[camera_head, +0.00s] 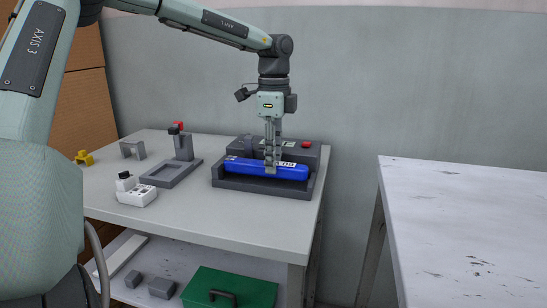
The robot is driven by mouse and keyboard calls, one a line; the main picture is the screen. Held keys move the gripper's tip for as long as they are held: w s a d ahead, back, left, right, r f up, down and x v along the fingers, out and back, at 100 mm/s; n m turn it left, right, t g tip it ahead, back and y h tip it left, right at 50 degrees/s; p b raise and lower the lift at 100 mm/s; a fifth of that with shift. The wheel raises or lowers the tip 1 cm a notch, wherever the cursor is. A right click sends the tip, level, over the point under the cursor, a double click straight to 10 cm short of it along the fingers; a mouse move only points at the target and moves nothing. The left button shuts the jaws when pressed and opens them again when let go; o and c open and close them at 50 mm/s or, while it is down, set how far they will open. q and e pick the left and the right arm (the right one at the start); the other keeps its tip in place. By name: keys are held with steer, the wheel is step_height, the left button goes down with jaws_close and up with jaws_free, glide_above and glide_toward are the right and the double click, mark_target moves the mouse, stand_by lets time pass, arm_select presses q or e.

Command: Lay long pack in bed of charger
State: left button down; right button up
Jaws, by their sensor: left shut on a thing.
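The long pack (238,165) is a blue bar with white lettering near its right end. It lies lengthwise along the dark grey charger (262,188), at the right end of the left table. My left gripper (270,168) points straight down over the charger and is shut on the pack near its middle. The pack is level and sits behind the charger's front wall. I cannot tell whether its underside touches the bed, since that wall and the fingers hide it. My right gripper is not in view.
A red button (306,144) tops the charger's back. Left of it stand a grey clamp fixture (172,174), a white device (137,194), a grey bracket (133,149) and a yellow block (84,158). A green toolbox (228,288) sits below. The right table (470,220) is bare.

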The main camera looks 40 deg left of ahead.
arm_select(q)
steer(key=shift+f+b, duration=0.75)
steer(key=shift+f, duration=0.15)
stand_by(0.3)
steer(key=c, duration=1.1)
jaws_free()
steer(key=shift+r, duration=0.1)
step_height(320, 180, up, 12)
